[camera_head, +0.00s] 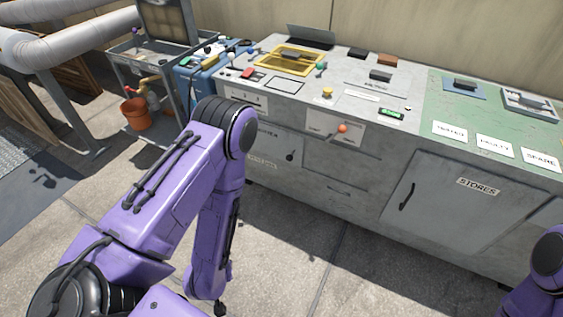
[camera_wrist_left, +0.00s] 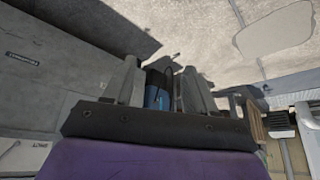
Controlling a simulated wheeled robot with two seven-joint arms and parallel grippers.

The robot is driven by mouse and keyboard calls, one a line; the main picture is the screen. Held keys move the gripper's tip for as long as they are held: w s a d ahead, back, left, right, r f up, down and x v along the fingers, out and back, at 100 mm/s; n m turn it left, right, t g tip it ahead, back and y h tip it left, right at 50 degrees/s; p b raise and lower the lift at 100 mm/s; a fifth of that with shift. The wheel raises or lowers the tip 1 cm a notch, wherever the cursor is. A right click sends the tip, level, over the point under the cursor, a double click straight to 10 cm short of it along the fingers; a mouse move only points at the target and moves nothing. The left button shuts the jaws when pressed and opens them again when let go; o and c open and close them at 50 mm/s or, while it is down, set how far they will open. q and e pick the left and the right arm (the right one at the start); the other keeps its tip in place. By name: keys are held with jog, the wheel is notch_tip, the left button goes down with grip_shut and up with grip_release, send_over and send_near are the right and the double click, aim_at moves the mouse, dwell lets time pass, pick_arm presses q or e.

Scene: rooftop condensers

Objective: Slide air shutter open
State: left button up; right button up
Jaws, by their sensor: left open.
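A lever with an orange knob (camera_head: 342,128) sticks out from a pale labelled plate (camera_head: 322,133) on the front of the grey bench. It may be the air shutter's handle, but the plate's lettering is too small to read. My left gripper (camera_wrist_left: 163,88) shows in the left wrist view with its two fingers apart and nothing held. A blue object (camera_wrist_left: 157,88) shows beyond the gap. In the head view my left arm reaches down in front of the bench, and its fingers are not seen. My right arm shows only at the lower right edge; its gripper is out of view.
The grey bench (camera_head: 290,108) carries a yellow-framed opening (camera_head: 272,66) and small blocks. A green mat (camera_head: 500,125) holds labelled cards. A stores door (camera_head: 440,195) is below. An orange bucket (camera_head: 136,114) stands at the left. The floor (camera_head: 300,270) before the bench is clear.

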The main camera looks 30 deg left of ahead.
pick_arm(q)
jog(key=w+a+f+t+b, duration=0.2)
jog(key=w+f+t+b, duration=0.1)
jog(key=w+f+b, duration=0.65)
jog(key=m+t+h+b, duration=0.7)
jog(key=t+b, duration=0.3)
jog(key=b, duration=0.6)
send_near(287, 159)
jog(key=w, duration=0.1)
jog(key=w+b, duration=0.1)
jog(key=w, duration=0.2)
jog(key=w+d+b, duration=0.1)
jog(key=w, duration=0.2)
jog(key=w+d+b, duration=0.1)
jog(key=w+b, duration=0.1)
jog(key=w, duration=0.1)
jog(key=shift+w+d+f, duration=0.1)
jog(key=shift+w+f, duration=0.3)
jog(key=shift+w+r, duration=0.1)
jog(key=shift+w, duration=0.2)
pick_arm(e)
notch_tip(287, 159, down, 34)
jog(key=s+a+n+g+y, duration=0.1)
jog(key=s+g, duration=0.1)
jog(key=shift+s+n, duration=0.25)
jog(key=shift+n, duration=0.15)
